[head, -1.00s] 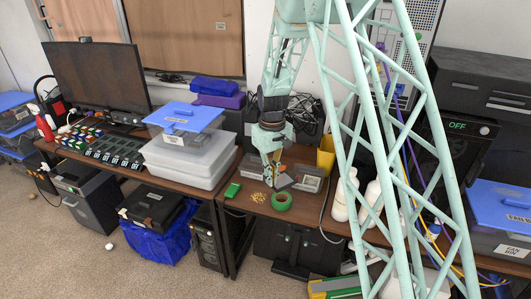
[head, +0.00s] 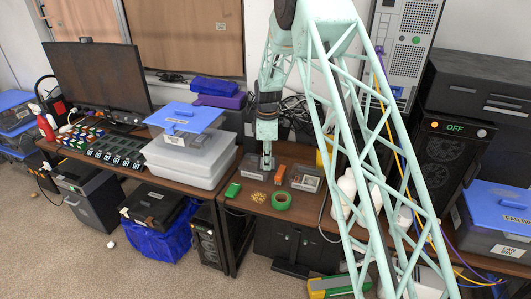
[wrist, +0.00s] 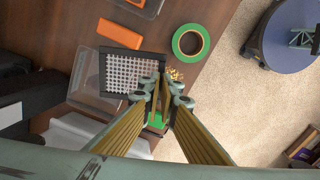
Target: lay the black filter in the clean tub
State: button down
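The black filter (wrist: 121,74), a dark square frame with a pale grid, shows flat in the wrist view. Its right edge is at the fingertips of my gripper (wrist: 163,88), which look closed on it. In the head view my gripper (head: 267,165) points down at the right side of a clear tub (head: 248,168) on the table. That tub also shows in the wrist view (wrist: 84,78), with the filter overlapping its outline. I cannot tell whether the filter touches the tub floor. A second clear tub (head: 306,179) with things inside stands to the right.
An orange block (head: 281,173) stands between the tubs. Green tape (head: 281,201), small gold pieces (head: 259,197) and a green item (head: 232,190) lie in front. White bottles (head: 345,190) stand to the right. Large stacked boxes (head: 188,160) stand to the left.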

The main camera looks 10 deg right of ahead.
jog(key=w+n, duration=0.2)
jog(key=w+d+f+n+p, duration=0.1)
jog(key=w+n, duration=0.4)
jog(key=n, duration=0.1)
jog(key=shift+w+d+f, duration=0.2)
jog(key=shift+w+f, duration=0.2)
jog(key=w+n, duration=0.1)
jog(key=n, duration=0.1)
jog(key=w+f+n+p, duration=0.1)
jog(key=w+n, duration=0.1)
jog(key=w+d+n, duration=0.1)
jog(key=n, duration=0.1)
jog(key=shift+w+f+n+p, duration=0.25)
jog(key=shift+w+n+p, duration=0.05)
jog(key=shift+w, duration=0.1)
jog(key=shift+f, duration=0.1)
jog(key=shift+f+b, duration=2)
jog(key=shift+f, duration=2.5)
jog(key=c, duration=3.4)
grip_release()
jog(key=shift+f, duration=0.4)
jog(key=o, duration=0.5)
jog(key=shift+o, duration=0.2)
jog(key=shift+r, duration=0.1)
notch_tip(320, 180, up, 12)
